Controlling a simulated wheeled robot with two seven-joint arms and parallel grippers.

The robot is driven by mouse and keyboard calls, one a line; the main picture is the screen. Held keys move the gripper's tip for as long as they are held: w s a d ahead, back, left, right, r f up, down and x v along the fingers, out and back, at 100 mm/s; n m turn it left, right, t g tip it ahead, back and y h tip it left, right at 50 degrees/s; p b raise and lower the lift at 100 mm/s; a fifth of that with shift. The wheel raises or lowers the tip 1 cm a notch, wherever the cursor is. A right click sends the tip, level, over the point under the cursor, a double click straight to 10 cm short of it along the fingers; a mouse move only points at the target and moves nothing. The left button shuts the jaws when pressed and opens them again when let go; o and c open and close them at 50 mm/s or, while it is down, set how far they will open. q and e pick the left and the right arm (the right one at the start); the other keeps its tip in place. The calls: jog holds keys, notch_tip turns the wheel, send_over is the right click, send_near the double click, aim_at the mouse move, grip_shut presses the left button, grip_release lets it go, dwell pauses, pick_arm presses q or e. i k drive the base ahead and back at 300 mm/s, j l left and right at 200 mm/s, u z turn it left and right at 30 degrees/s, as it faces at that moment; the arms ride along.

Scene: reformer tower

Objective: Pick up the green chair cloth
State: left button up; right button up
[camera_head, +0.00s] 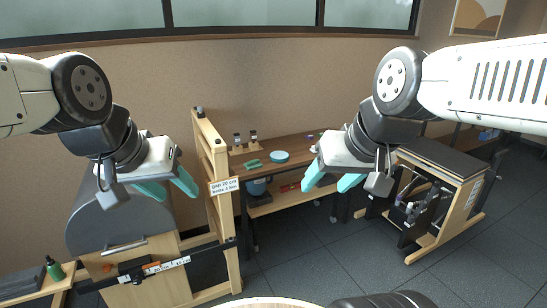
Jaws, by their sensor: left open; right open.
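A small green item (252,163) lies on the wooden bench top against the back wall. It could be the green chair cloth, but it is too small to tell for sure. My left gripper (168,187) has teal fingers spread apart, empty, in front of the grey rounded barrel and to the left of the green item. My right gripper (331,181) also has its teal fingers apart and empty, to the right of the green item. Both grippers are in the air, apart from the bench.
A green bottle (54,268) stands at lower left. A black-topped wooden box (445,158) stands right. Floor (330,245) between is clear.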

aim_at(255, 163)
jog(key=i+l, duration=0.15)
jog(key=i, duration=0.55)
jog(key=i+l, duration=0.15)
jog(key=i, duration=0.55)
jog(key=i+l, duration=0.15)
jog(key=i, duration=0.55)
jog(key=z, duration=0.05)
